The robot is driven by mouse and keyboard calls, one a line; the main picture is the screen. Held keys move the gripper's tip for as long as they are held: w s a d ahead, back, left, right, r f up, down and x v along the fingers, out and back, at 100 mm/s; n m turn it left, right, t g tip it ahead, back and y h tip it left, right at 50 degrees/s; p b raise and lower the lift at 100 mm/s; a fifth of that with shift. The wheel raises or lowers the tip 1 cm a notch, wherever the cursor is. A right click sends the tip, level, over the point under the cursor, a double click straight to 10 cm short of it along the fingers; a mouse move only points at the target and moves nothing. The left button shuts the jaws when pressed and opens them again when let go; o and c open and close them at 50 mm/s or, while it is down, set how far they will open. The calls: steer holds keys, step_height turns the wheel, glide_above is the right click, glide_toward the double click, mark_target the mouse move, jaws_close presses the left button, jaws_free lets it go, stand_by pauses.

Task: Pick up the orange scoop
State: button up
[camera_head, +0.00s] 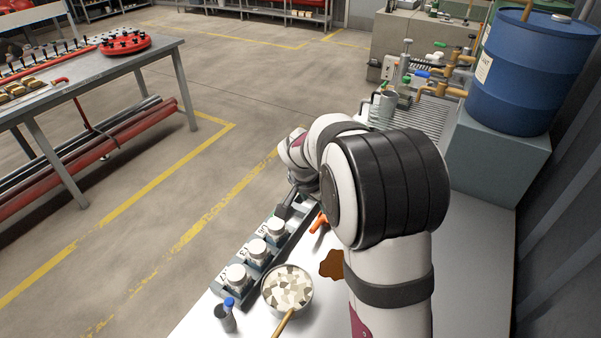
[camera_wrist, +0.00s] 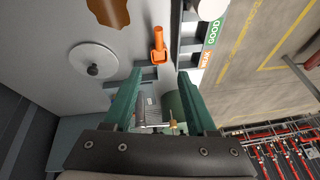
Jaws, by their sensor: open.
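The orange scoop (camera_head: 318,222) lies on the white table beside the grey jar rack, partly hidden by my arm in the head view. In the wrist view the orange scoop (camera_wrist: 159,45) shows whole, its handle pointing up the picture and its wider end toward my fingers. My gripper (camera_wrist: 160,73) has two green fingers, spread apart and empty. The scoop appears just beyond the fingertips, roughly centred between them, and not gripped. My gripper is mostly hidden behind my arm in the head view.
A grey rack (camera_head: 232,292) holds white-lidded jars. A bowl of pale chunks (camera_head: 287,287) stands nearby, with a brown patch (camera_head: 331,264) on the table. A white lid with a black knob (camera_wrist: 93,63) lies left of the scoop. A blue barrel (camera_head: 533,70) stands behind right.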

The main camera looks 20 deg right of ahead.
mark_target(319, 220)
steer(key=x, duration=1.4)
steer(key=shift+d+f, duration=0.1)
steer(key=shift+f, duration=0.35)
jaws_close()
